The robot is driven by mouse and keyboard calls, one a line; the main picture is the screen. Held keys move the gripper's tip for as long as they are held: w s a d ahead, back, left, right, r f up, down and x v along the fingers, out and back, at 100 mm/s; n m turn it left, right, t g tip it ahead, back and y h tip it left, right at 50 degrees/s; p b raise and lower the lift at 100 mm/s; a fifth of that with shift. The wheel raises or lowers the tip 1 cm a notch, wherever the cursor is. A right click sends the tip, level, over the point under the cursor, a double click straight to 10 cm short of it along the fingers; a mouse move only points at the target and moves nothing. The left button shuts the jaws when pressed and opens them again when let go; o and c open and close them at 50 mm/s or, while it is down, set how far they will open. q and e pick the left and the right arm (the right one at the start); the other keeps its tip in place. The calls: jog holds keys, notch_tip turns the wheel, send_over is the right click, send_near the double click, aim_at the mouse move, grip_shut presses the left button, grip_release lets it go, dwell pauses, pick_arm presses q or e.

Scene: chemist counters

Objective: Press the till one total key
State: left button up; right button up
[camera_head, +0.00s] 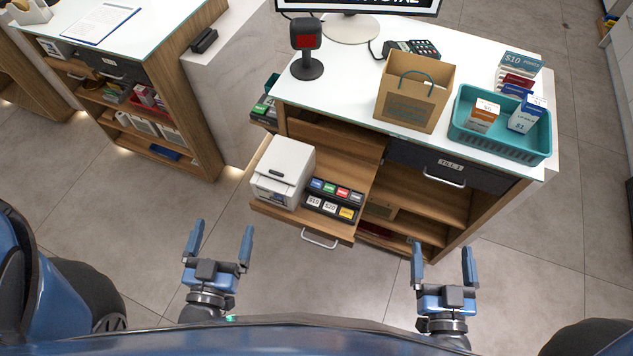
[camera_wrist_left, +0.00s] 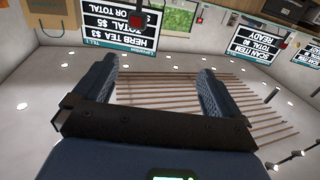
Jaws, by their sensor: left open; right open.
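A black keypad (camera_head: 331,200) with coloured keys and white $10 and $20 keys sits in the pulled-out wooden drawer tray (camera_head: 262,205) of the till one counter, beside a white printer (camera_head: 284,171). A drawer labelled TILL 1 (camera_head: 450,168) is at the counter's front right. My left gripper (camera_head: 219,246) is open and empty over the floor, left of and nearer than the keypad. My right gripper (camera_head: 444,265) is open and empty, in front of the counter's lower shelves. The left wrist view shows the open left fingers (camera_wrist_left: 165,92) with nothing between them. Key labels are too small to read fully.
On the counter top (camera_head: 350,90) stand a scanner (camera_head: 307,48), a brown paper bag (camera_head: 414,90), a card terminal (camera_head: 410,49) and a teal basket (camera_head: 500,140) with boxes. A screen (camera_wrist_left: 123,24) reads "HERB TEA $3". Another counter (camera_head: 110,35) is at left. Floor in front is clear.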

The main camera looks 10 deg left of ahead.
pick_arm(q)
grip_shut()
dwell(0.4)
dwell(1.0)
